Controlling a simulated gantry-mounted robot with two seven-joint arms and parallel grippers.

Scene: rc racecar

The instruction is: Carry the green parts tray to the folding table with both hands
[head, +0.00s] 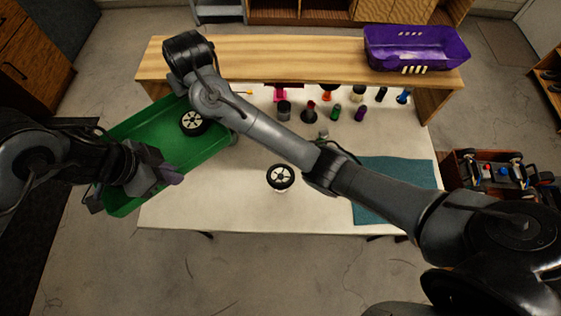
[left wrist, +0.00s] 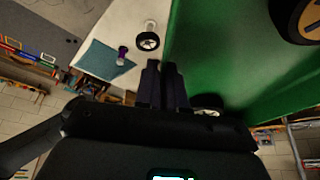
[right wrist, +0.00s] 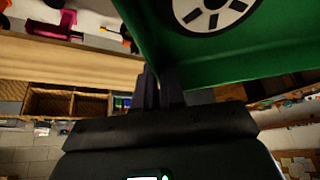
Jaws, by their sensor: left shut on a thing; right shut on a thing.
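The green parts tray (head: 165,145) is at the left end of the white-topped table (head: 320,215), tilted in the picture and reaching past the table's left edge. A black wheel with a pale hub (head: 194,122) lies in it. Another wheel shows in it in the left wrist view (left wrist: 207,103). My left gripper (head: 152,178) is at the tray's near side; its fingers (left wrist: 162,84) are shut on the rim. My right gripper (right wrist: 160,88) is shut on the tray's rim at the far side; in the head view my right arm hides it. I cannot tell whether the tray touches the table.
A teal mat (head: 395,190) lies at the right. Several small bottles and tools stand along the back under a wooden shelf (head: 290,58) with a purple basket (head: 415,48). A box with a car (head: 500,172) is beyond the right edge.

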